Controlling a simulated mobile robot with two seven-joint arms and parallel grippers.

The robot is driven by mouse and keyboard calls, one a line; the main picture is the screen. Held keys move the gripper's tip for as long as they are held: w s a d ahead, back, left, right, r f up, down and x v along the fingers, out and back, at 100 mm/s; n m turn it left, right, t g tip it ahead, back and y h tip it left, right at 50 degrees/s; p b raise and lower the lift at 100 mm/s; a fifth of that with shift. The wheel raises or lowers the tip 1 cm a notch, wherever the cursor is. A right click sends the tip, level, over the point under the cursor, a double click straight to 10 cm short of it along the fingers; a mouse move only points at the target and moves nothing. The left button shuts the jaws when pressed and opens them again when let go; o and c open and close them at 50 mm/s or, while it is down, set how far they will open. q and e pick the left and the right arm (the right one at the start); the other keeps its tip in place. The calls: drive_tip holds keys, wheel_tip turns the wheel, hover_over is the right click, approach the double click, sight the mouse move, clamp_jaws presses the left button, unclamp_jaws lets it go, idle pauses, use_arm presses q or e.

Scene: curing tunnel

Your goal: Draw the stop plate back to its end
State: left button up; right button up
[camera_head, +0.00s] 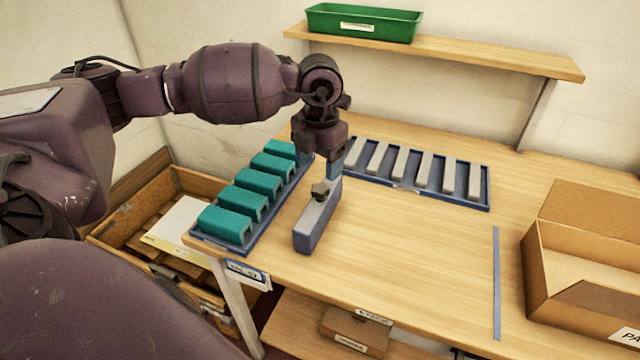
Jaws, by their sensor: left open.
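A long grey-topped block with blue sides (309,233) and a dark knob (320,189) stands on the wooden table; it looks like the stop plate, though no label shows. It lies lengthwise from near the table's front edge towards the back. My left gripper (321,163) points down over the block's far end, behind the knob. Its fingers are open, and I cannot tell whether they touch the block. The gripper hides the block's far end. My right gripper is not in view.
A blue tray (249,246) of teal blocks stands close on the left. Another blue tray (432,195) holds several grey bars behind right. A blue strip (496,283) and an open carton (560,322) are at right. The table's middle right is clear. A shelf (470,57) bears a green bin (364,22).

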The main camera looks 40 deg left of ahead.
sight(320, 188)
use_arm(q)
wheel_tip(320, 188, down, 6)
drive_tip(key=shift+w+f, duration=0.1)
drive_tip(key=shift+c, duration=0.5)
